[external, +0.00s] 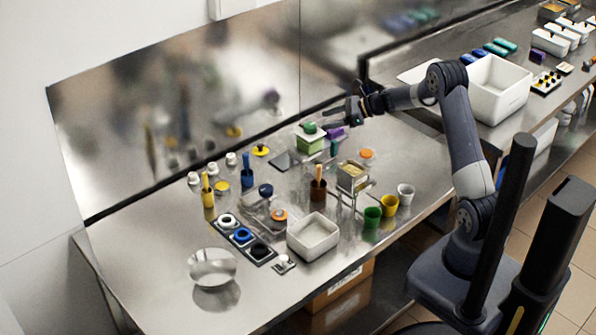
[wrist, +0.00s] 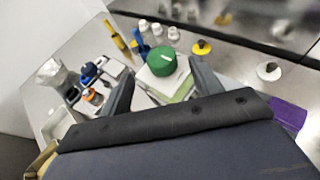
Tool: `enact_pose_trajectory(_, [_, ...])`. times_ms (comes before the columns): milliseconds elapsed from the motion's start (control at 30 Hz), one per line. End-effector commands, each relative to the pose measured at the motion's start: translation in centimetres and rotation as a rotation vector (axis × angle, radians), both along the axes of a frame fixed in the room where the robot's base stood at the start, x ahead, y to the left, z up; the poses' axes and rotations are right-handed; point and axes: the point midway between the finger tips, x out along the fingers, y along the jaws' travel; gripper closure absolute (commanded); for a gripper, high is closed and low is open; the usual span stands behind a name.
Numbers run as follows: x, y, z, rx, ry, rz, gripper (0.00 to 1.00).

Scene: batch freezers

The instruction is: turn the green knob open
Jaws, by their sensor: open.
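The green knob (external: 309,127) sits on top of a light box with green sides (external: 311,144) on the steel counter. In the wrist view the round green knob (wrist: 162,61) shows on the box's white top (wrist: 163,82). My gripper (external: 328,113) is open and close to the knob, at its upper right in the external view. In the wrist view my gripper's two fingers (wrist: 160,74) are spread, with the knob showing between and just past their tips. I cannot tell the exact gap. The lower part of the box is partly hidden by my gripper.
A purple block (external: 334,132) lies beside the box on the right. Several utensils, cups and a white bin (external: 313,237) crowd the front.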

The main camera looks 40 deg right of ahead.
Motion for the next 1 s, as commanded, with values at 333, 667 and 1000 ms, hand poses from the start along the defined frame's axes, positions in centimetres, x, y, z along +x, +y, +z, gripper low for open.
enact_pose_trajectory(333, [3.8,3.9,-2.2,-0.001,0.000,0.001,0.39])
enact_pose_trajectory(667, [4.7,4.7,-2.7,-0.002,-0.002,0.000,0.39])
enact_pose_trajectory(1000, [4.6,4.7,-2.7,-0.002,-0.001,0.000,0.57])
